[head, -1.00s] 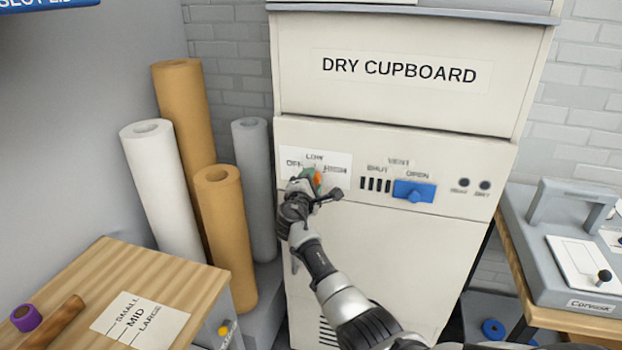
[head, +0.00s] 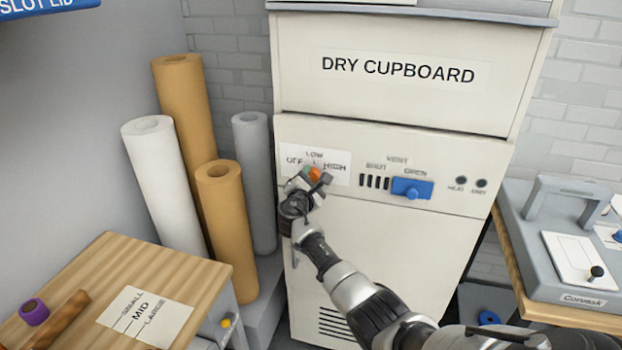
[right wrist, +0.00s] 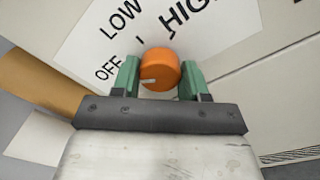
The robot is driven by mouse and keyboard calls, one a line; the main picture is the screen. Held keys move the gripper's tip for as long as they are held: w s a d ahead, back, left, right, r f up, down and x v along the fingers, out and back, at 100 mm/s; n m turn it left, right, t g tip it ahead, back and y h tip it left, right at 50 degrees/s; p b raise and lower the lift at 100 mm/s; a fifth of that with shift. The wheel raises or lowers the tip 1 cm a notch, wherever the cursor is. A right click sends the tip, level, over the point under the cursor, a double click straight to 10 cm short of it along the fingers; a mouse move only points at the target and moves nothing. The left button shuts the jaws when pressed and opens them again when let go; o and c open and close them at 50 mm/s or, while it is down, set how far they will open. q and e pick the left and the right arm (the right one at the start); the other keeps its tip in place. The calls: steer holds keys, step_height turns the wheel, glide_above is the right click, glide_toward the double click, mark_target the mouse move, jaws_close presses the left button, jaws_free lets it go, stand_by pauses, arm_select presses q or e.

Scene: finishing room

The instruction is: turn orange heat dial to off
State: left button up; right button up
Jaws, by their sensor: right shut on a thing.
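The orange heat dial (head: 314,174) is on the front panel of the dry cupboard (head: 400,95), under a white label reading OFF, LOW and HIGH. My right gripper (right wrist: 158,80) is shut on the dial, with a green fingertip on each side of it in the right wrist view. There the orange dial (right wrist: 160,66) shows a pale mark on the left of its face, on the side of the OFF word. In the head view the gripper and wrist hide part of the dial. My left gripper is not in view.
A blue vent slider (head: 411,188) sits right of the dial, by OPEN, with two dark lamps (head: 470,182) beyond. Paper rolls (head: 219,200) stand left of the cupboard. A wooden bench top (head: 190,270) is at lower left and a grey press (head: 560,240) at right.

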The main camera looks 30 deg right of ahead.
steer(key=shift+r, duration=0.1)
steer(key=o, duration=0.9)
steer(key=shift+b+v, duration=0.7)
steer(key=shift+v, duration=4.65)
